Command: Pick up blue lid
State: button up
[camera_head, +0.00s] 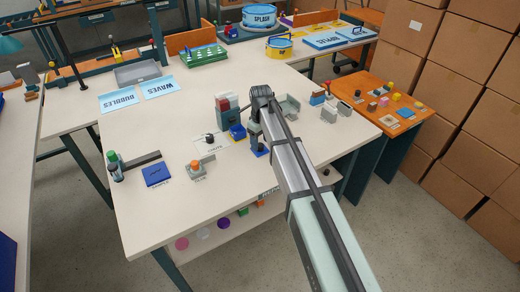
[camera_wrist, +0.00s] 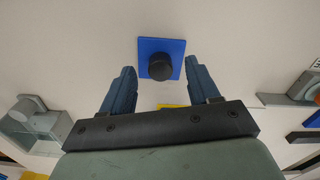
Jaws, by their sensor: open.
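The blue lid (camera_wrist: 150,46) is a flat blue square with a round black knob (camera_wrist: 160,67) on it. In the wrist view it lies on the pale table top, ahead of and between my gripper's two blue fingers. My gripper (camera_wrist: 160,72) is open, with a visible gap on each side of the knob, and holds nothing. In the head view my gripper (camera_head: 257,138) points down above the blue lid (camera_head: 261,152), which is partly hidden by my arm. The height between the fingertips and the lid is hard to tell.
Grey fixtures (camera_head: 288,105) stand right.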

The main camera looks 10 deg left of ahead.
notch_tip(320, 180, down, 2)
jog(key=shift+f, duration=0.1)
jog(key=c, duration=1.1)
